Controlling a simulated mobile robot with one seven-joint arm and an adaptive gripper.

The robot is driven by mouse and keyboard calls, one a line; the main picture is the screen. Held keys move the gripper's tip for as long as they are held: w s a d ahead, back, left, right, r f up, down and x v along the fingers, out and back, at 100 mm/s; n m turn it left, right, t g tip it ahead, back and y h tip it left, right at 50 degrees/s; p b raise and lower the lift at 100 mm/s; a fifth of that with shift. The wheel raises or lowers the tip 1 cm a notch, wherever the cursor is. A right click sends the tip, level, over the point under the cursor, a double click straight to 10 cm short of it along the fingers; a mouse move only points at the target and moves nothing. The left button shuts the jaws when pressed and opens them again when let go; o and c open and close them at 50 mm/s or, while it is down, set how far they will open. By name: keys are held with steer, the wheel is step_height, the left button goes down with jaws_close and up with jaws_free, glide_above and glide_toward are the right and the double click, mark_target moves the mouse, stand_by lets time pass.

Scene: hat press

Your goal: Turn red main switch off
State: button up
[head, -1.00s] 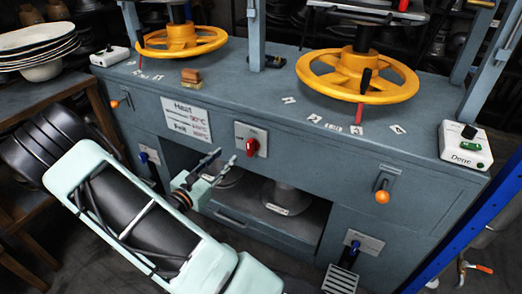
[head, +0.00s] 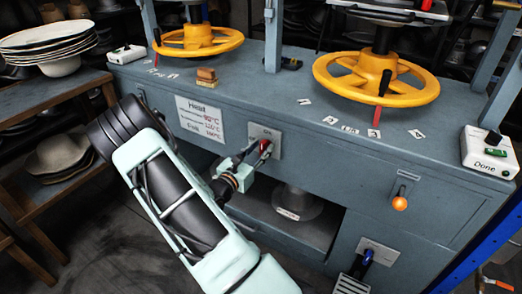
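The red main switch (head: 264,145) sits on a pale plate (head: 276,136) on the front of the grey-blue press cabinet. Lettering that looks like "ON" is above it. My gripper (head: 260,150) is at the switch, with its dark fingers reaching to either side of the red knob. The fingers partly hide the knob, so its angle is hard to read. I cannot tell whether the fingers touch or grip it.
A white label sheet (head: 200,119) is left of the switch. Below is an open recess with a dark rounded form (head: 291,202). Two yellow handwheels (head: 375,78) stand above the cabinet top. An orange-knobbed lever (head: 399,203) is to the right. A wooden shelf (head: 60,95) stands left.

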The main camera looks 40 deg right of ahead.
steer(key=shift+d, duration=0.1)
jaws_close()
steer(key=shift+r, duration=0.1)
stand_by(0.3)
steer(key=n+p, duration=0.3)
steer(key=n, duration=0.3)
steer(key=w+f+n+p, duration=0.1)
steer(key=n+p, duration=0.3)
steer(key=n, duration=0.2)
steer(key=f+n+p, duration=0.1)
steer(key=n+p, duration=0.2)
steer(key=n, duration=0.3)
steer(key=shift+w+a+p, duration=0.25)
steer(key=shift+a+p, duration=0.05)
steer(key=shift+a, duration=0.05)
stand_by(0.4)
